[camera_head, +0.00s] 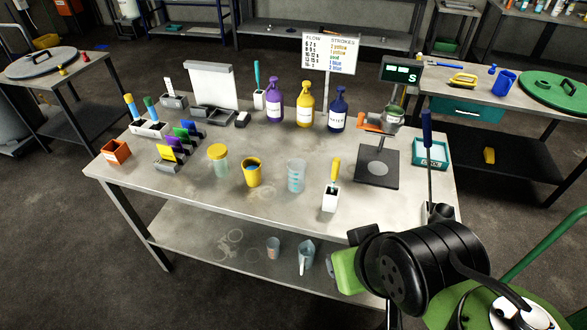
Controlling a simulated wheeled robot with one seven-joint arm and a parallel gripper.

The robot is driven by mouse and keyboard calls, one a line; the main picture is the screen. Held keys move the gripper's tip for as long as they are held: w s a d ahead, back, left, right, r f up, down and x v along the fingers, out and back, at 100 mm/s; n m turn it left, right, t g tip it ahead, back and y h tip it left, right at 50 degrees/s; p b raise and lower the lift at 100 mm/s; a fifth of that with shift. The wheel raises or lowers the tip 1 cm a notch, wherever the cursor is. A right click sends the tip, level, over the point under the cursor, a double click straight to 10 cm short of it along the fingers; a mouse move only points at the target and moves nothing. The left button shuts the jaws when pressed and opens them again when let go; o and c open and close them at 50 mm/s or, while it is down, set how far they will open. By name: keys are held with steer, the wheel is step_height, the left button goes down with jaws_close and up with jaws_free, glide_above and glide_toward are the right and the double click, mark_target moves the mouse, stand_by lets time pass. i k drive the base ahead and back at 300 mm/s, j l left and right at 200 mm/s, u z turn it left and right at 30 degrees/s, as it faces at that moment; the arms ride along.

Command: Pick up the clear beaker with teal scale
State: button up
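The clear beaker with teal scale (296,176) stands upright on the metal table, right of the yellow cup (252,171) and left of a white holder with a yellow-handled tool (331,190). It looks empty and nothing touches it. My arm (405,265) reaches in at the lower right, in front of the table's front right corner. A green block (346,270) shows at its left end. My gripper's fingers cannot be made out clearly, and I see nothing held. The arm end is apart from the beaker, nearer to me and to its right.
A jar with a yellow lid (218,160) stands left of the yellow cup. Purple (275,104), yellow (305,107) and blue (338,112) bottles stand behind. A dispenser stand (378,168) and a tall dark-handled tool (428,150) are to the right. Vessels (306,256) sit on the lower shelf.

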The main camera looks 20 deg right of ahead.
mark_target(296, 167)
steer(key=i+j+u, duration=0.2)
steer(key=j, duration=0.2)
steer(key=i+j+u, duration=0.2)
steer(key=j, duration=0.15)
steer(key=i+j+u, duration=0.2)
steer(key=j, duration=0.15)
